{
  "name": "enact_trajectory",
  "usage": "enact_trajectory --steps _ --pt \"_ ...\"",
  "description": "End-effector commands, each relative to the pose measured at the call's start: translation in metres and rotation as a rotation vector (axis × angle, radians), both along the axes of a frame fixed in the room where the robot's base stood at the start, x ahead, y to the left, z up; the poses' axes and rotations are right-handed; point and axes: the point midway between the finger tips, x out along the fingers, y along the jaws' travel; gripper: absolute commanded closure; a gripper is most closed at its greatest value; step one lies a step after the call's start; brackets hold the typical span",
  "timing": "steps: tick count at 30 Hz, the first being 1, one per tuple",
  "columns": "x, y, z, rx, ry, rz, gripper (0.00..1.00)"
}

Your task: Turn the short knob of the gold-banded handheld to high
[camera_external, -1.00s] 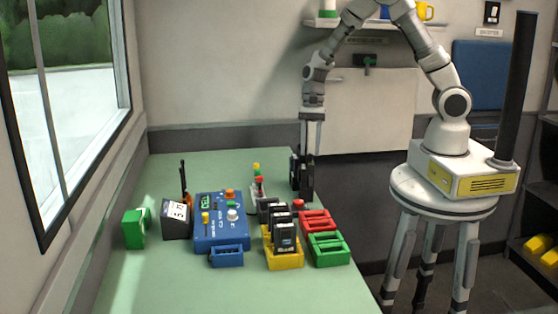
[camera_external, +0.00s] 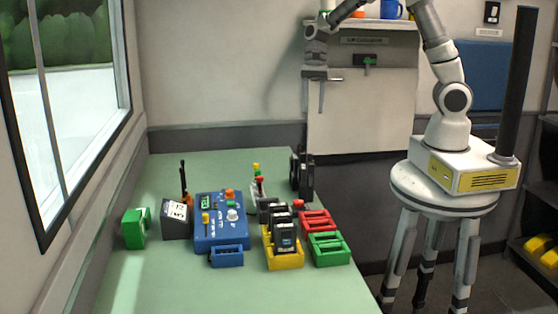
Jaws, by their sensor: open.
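Two upright black devices (camera_external: 302,177) stand side by side at the back right edge of the green table. They look like handhelds, but no gold band or knob can be made out at this size. Another dark upright device with an antenna and an orange part (camera_external: 185,186) stands at the back left, behind a dark box with a white label. I cannot tell which of these is the gold-banded handheld. My gripper (camera_external: 314,104) is open and empty, pointing down, high above the two black devices and clear of them in the picture.
A blue console (camera_external: 208,243) with knobs sits mid-table. A yellow rack (camera_external: 284,263) holding black devices, a red rack (camera_external: 318,222) and a green rack (camera_external: 331,251) stand to its right. A green block (camera_external: 133,229) is at left. The table's front is clear.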

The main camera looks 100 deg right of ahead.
Motion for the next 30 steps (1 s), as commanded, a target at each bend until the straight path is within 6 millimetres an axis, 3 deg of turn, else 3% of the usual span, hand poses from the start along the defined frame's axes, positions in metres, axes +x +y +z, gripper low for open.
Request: enact_trajectory --steps 4,11,24,30 --pt "-0.003 -0.011 0.025 -0.002 -0.002 -0.003 0.53" --pt "-0.005 -0.016 0.041 0.000 -0.001 -0.002 0.53" --pt "-0.006 -0.016 0.039 0.000 0.001 -0.003 0.53" --pt "-0.004 -0.007 0.017 0.002 0.004 -0.003 0.53"
